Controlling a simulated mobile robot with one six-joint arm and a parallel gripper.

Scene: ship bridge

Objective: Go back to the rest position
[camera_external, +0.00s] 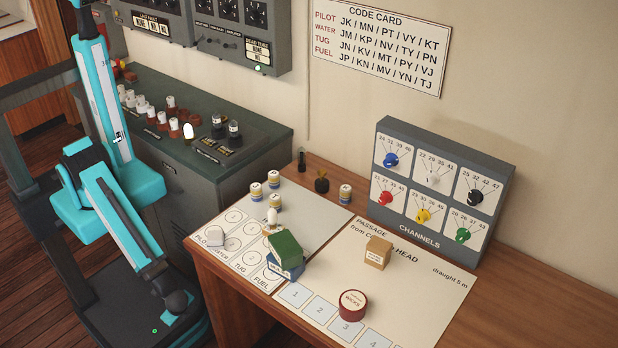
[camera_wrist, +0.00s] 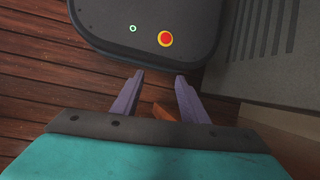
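My arm stands folded at the left in the external view, beside the grey console and left of the wooden desk. My gripper (camera_wrist: 159,78) is clear only in the wrist view, where its two fingers stand apart with a gap between the tips. No object shows held between them; a small brown patch lies lower in the gap, and I cannot tell what it is. My gripper's fingers cannot be made out in the external view. The wrist camera looks down on my own dark base, with its red and yellow button and green light.
The desk (camera_external: 545,296) bears a green block (camera_external: 284,246) on a blue one (camera_external: 285,268), a tan box (camera_external: 377,252), a red round tin (camera_external: 349,304) and several small jars. The channels panel (camera_external: 505,200) stands behind. The console (camera_external: 195,185) is close right of my arm. Plank floor (camera_wrist: 45,60) shows.

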